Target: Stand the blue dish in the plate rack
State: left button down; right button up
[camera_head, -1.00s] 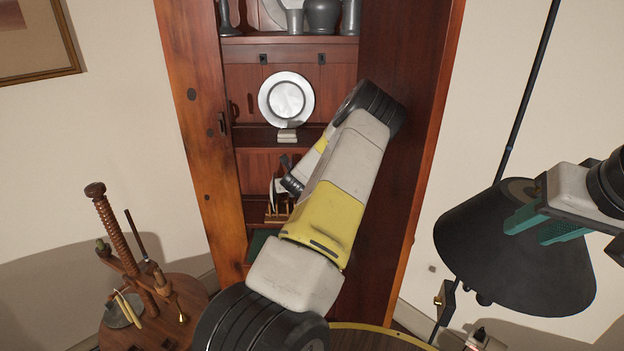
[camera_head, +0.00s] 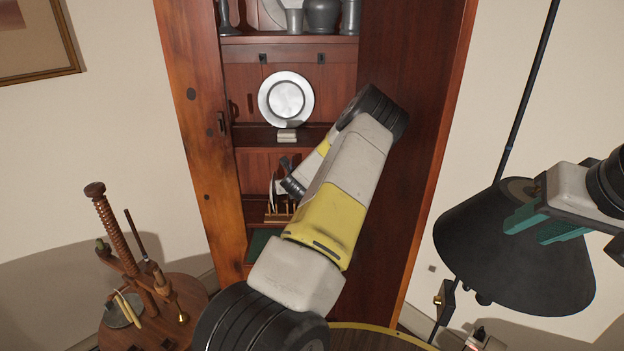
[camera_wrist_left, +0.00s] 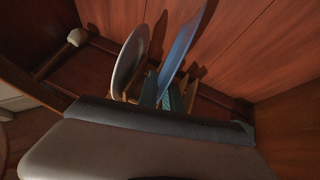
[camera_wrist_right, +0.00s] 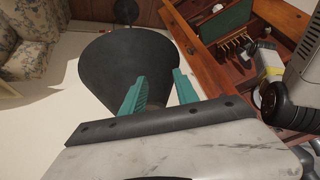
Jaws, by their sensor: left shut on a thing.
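The blue dish (camera_wrist_left: 184,48) shows nearly edge-on in the left wrist view, upright and slightly tilted. My left gripper (camera_wrist_left: 164,92) is shut on its lower edge, among the pegs of the wooden plate rack (camera_wrist_left: 191,94). Whether the dish touches the rack's base cannot be told. A pale plate (camera_wrist_left: 131,58) stands in the rack just left of the dish. My right gripper (camera_head: 530,228) is open and empty before the black lampshade (camera_head: 500,260).
The cabinet's side walls (camera_head: 415,150) close in on my left arm. A pewter plate (camera_head: 287,98) stands on the shelf above. A round side table (camera_head: 180,318) with a wooden screw stand is at lower left. The lampshade is close to my right gripper.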

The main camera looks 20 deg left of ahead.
pick_arm(q)
jog(key=shift+f, duration=2.9)
jog(key=c, duration=1.4)
grip_release()
jog(key=shift+f, duration=0.1)
jog(key=shift+c, duration=0.2)
